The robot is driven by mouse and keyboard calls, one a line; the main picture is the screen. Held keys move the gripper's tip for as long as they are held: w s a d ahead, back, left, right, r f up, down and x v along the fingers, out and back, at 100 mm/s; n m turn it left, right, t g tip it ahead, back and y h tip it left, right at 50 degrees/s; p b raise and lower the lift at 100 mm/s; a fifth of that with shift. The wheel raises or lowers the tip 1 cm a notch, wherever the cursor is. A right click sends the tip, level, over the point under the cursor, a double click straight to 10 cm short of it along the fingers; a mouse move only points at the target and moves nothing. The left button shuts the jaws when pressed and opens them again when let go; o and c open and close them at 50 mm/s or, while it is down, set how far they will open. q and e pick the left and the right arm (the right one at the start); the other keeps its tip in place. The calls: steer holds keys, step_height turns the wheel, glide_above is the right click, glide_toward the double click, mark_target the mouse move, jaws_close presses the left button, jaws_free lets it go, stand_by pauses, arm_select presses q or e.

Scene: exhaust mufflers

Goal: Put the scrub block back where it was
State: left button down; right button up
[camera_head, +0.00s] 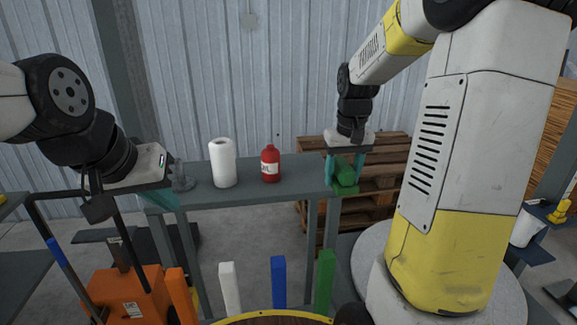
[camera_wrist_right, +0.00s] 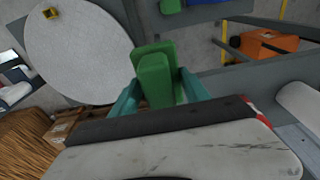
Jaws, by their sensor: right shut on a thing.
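The scrub block (camera_head: 345,171) is green and sits between the teal fingers of my right gripper (camera_head: 344,168), at the right end of the grey shelf. My right gripper is shut on it. In the right wrist view the block (camera_wrist_right: 156,78) shows between the two fingers (camera_wrist_right: 160,92), seen from above. I cannot tell whether the block touches the shelf. My left gripper (camera_head: 168,199) hangs at the shelf's left end, with its teal fingers partly hidden behind its own body; I cannot tell how far they are apart.
A white paper roll (camera_head: 223,164) and a red bottle (camera_head: 270,164) stand on the grey shelf (camera_head: 300,176). A small grey see-through item (camera_head: 182,178) is near my left gripper. Wooden pallets (camera_head: 388,170) are stacked behind. The shelf between bottle and block is clear.

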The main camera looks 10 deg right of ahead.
glide_above(312, 173)
steer(key=shift+s+f, duration=0.45)
steer(key=shift+f, duration=0.15)
steer(key=shift+w+a+f, duration=0.1)
steer(key=shift+w+f, duration=0.05)
steer(key=shift+f, duration=1.6)
steer(key=shift+f, duration=0.1)
steer(key=o, duration=1.3)
